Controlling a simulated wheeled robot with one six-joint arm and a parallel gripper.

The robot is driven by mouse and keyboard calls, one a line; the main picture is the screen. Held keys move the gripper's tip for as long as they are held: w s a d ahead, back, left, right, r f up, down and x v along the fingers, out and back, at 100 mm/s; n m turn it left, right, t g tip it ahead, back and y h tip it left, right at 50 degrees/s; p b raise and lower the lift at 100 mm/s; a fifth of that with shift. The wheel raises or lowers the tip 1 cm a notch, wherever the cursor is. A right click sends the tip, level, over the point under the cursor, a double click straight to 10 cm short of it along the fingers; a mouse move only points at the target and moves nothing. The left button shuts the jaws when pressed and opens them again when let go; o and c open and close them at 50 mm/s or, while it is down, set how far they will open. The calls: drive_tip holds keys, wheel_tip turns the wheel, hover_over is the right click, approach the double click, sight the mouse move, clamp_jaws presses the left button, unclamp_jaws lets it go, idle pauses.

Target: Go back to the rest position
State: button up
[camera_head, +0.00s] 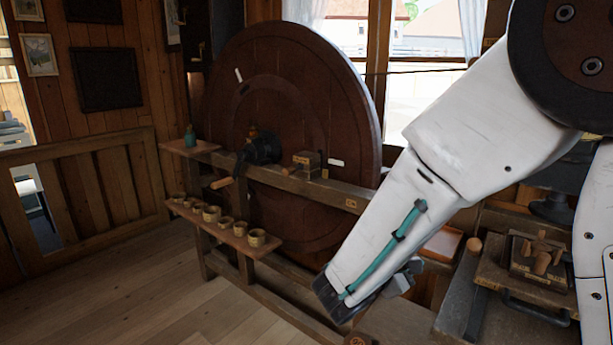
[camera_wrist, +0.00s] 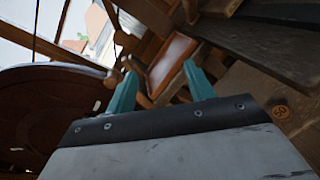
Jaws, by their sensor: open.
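My arm reaches down from the upper right in the head view. My gripper's fingers are hidden there behind my white wrist link. In the wrist view my gripper (camera_wrist: 160,88) shows two teal fingers set well apart, with nothing held between them. Beyond the fingers is a tray with a wooden rim (camera_wrist: 152,72). The tray also shows in the head view (camera_head: 441,243), just right of my arm. No spool can be made out for certain in either view.
A large dark wooden wheel (camera_head: 290,130) stands behind a bench rail (camera_head: 340,194). A low shelf (camera_head: 215,227) carries several small wooden cups. At right, a bench holds a wooden box (camera_head: 538,258). The floor (camera_head: 110,290) at lower left is clear.

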drive_tip(key=s+d+m+g+y, duration=0.2)
drive_tip(key=s+d+m+g, duration=0.3)
drive_tip(key=s, duration=0.4)
drive_tip(key=s+d+m+g+y, duration=0.1)
drive_tip(key=s+d+m+g, duration=0.4)
drive_tip(key=s, duration=0.3)
drive_tip(key=s+a+r+m+y, duration=0.4)
drive_tip(key=s+r+m+y, duration=0.2)
drive_tip(key=s, duration=0.5)
drive_tip(key=shift+s+m+y, duration=0.4)
drive_tip(key=shift+m+y, duration=0.7)
drive_tip(key=shift+y, duration=0.6)
